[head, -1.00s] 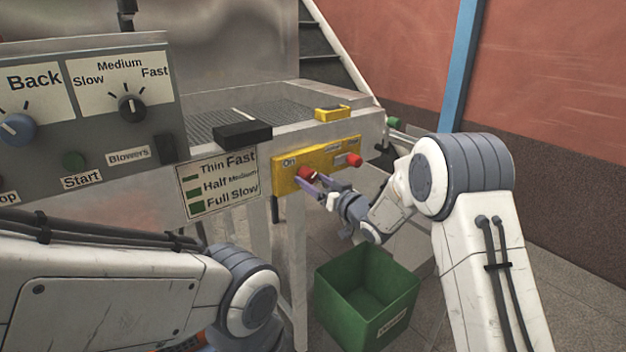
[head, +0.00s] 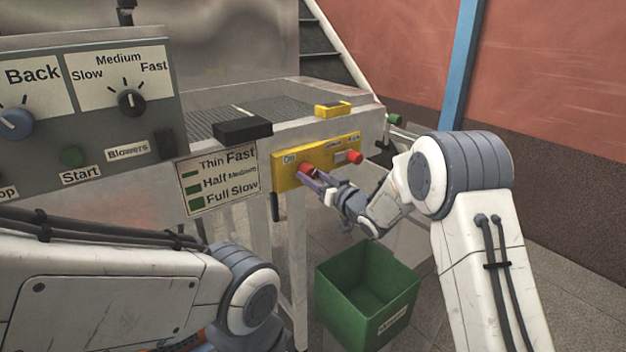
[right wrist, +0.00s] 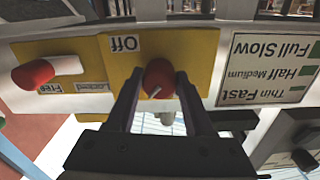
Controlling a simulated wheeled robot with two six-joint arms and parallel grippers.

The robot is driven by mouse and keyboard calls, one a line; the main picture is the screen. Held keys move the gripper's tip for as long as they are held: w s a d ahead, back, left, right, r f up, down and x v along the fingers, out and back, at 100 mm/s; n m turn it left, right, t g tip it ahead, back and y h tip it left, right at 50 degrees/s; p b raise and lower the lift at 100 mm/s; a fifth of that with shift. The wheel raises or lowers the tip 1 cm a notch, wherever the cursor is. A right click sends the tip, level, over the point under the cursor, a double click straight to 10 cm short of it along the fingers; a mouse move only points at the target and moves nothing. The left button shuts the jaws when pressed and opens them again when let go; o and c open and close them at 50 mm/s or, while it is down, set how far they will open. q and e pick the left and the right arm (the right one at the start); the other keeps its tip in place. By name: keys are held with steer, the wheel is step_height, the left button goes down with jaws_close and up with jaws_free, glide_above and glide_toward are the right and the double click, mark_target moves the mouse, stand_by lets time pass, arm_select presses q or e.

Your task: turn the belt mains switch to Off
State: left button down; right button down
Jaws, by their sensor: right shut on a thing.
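The belt mains switch is a red knob (head: 306,169) on the yellow panel (head: 284,179) at the side of the conveyor. An On label (head: 289,159) sits at its upper left in the head view. My right gripper (head: 312,178) is shut on the knob. In the right wrist view, with the machine's lettering upside down, its dark fingers (right wrist: 158,88) stand on both sides of the red knob (right wrist: 158,74). A pale mark on the knob points to the lower left there. The Off label (right wrist: 124,43) is above left of it. My left gripper is out of view.
A second red knob (head: 354,157) with Free and Locked labels is on the same panel. A green bin (head: 340,312) stands on the floor below. A grey control box (head: 95,110) is at the left. My left arm fills the lower left.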

steer(key=shift+f+n+b, duration=0.2)
steer(key=shift+n+b, duration=0.4)
steer(key=shift+b, duration=0.1)
steer(key=n+b, duration=0.5)
steer(key=n, duration=0.1)
steer(key=n+b, duration=0.5)
steer(key=b, duration=0.1)
steer(key=shift+w+d+n, duration=0.1)
steer(key=shift+d+n, duration=0.1)
steer(key=shift+n, duration=0.2)
steer(key=shift+r+n+b, duration=0.15)
steer(key=shift+n+b, duration=0.85)
steer(key=shift+n, duration=0.05)
steer(key=shift+r+n+b, duration=0.15)
steer(key=shift+n+b, duration=0.8)
steer(key=shift+n, duration=0.1)
steer(key=shift+c, duration=1.5)
jaws_free()
steer(key=v, duration=1)
steer(key=shift+s, duration=0.2)
